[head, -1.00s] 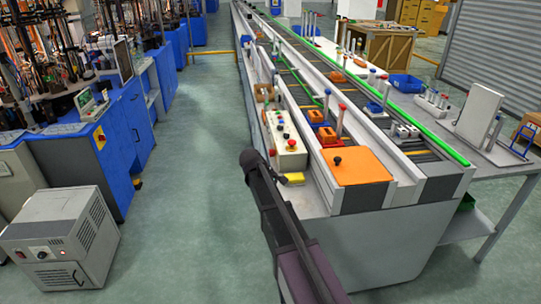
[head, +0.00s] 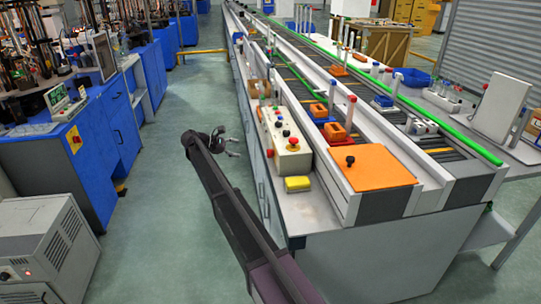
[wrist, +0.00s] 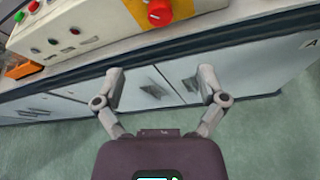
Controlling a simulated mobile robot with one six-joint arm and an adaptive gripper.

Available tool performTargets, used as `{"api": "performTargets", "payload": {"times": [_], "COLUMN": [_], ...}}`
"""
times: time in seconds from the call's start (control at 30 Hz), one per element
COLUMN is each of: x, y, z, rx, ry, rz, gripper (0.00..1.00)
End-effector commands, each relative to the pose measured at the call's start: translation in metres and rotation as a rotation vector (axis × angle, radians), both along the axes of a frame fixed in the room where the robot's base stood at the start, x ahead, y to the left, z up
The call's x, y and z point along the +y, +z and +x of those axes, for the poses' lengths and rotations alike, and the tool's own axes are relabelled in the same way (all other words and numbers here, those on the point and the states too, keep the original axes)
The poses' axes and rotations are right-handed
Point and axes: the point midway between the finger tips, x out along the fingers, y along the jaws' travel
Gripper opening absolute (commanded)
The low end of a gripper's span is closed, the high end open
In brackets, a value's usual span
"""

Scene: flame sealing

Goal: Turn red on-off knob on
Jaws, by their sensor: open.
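A pale control box (head: 292,164) stands on the left edge of the long bench. A red knob (head: 270,153) projects from its aisle side, and another red button sits on a yellow patch on its top. In the wrist view a red knob (wrist: 159,13) shows at the top edge, partly cut off, on the control box (wrist: 75,28). My gripper (head: 230,143) is over the aisle, left of the box and apart from it. In the wrist view my gripper (wrist: 162,76) is open and empty, with the knob beyond its fingertips.
The bench cabinet doors (wrist: 145,88) face my gripper. A yellow block (head: 297,184) lies in front of the box, and an orange plate (head: 370,168) is to its right. Blue cabinets (head: 85,150) line the left side. The aisle floor (head: 165,210) between is clear.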

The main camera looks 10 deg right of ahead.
Motion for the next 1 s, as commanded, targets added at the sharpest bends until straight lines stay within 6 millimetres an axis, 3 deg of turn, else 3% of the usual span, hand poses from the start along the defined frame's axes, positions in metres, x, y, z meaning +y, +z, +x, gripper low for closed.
{"api": "performTargets", "payload": {"times": [0.57,1.0], "x": [-0.024,-0.076], "y": [-0.004,-0.026], "z": [0.003,0.008], "rx": [0.001,0.000], "ry": [-0.018,-0.019], "rz": [0.000,0.001], "gripper": [0.91,0.91]}}
